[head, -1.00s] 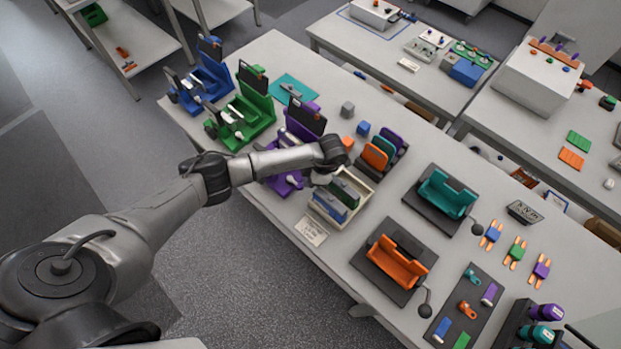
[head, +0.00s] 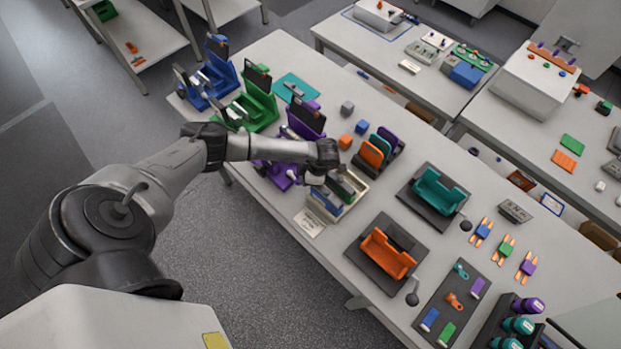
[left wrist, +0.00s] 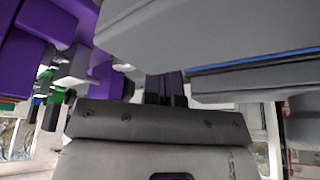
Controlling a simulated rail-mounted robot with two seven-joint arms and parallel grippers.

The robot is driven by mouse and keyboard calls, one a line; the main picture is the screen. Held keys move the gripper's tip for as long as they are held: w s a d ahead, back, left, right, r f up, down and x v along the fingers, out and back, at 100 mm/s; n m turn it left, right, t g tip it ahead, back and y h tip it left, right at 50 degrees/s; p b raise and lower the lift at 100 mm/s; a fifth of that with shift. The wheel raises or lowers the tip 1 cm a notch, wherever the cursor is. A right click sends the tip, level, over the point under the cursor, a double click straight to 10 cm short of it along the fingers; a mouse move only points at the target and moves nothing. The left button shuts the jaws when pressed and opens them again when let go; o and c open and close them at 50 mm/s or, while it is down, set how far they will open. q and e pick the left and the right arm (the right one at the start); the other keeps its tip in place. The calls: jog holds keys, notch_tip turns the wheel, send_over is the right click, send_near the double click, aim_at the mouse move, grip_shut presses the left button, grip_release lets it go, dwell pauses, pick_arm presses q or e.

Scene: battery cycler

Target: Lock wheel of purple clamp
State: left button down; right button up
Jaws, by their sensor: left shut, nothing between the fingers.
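The purple clamp stands on the table in the head view, partly hidden behind my left forearm. Its upright back with a dark panel (head: 306,122) shows above the arm, and its lower front (head: 279,177) shows below, with a small pale part (head: 292,174) at its right. In the left wrist view, purple clamp parts (left wrist: 28,60) fill the left side, with a pale grey piece (left wrist: 72,68) beside them. My left gripper (left wrist: 166,90) is shut and empty. In the head view it points down between the clamp and the bin. I cannot make out the wheel's lock position.
A pale bin (head: 322,206) with blue and green blocks stands close right of the gripper. A large grey surface (left wrist: 200,40) crowds the wrist view. Green (head: 258,100) and blue (head: 217,75) clamps stand to the left. A rack (head: 392,160) of coloured plates stands to the right.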

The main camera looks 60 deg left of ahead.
pick_arm(q)
jog(key=shift+w+a, duration=0.1)
jog(key=shift+a, duration=0.05)
jog(key=shift+w+a+f+b, duration=0.1)
jog(key=shift+w+a+b, duration=0.15)
jog(key=shift+b, duration=0.25)
jog(key=shift+w+a, duration=0.1)
jog(key=shift+w, duration=0.2)
jog(key=shift+r, duration=0.2)
jog(key=p+v, duration=0.6)
jog(key=v, duration=0.3)
jog(key=shift+w+r, duration=0.15)
jog(key=shift+r, duration=0.2)
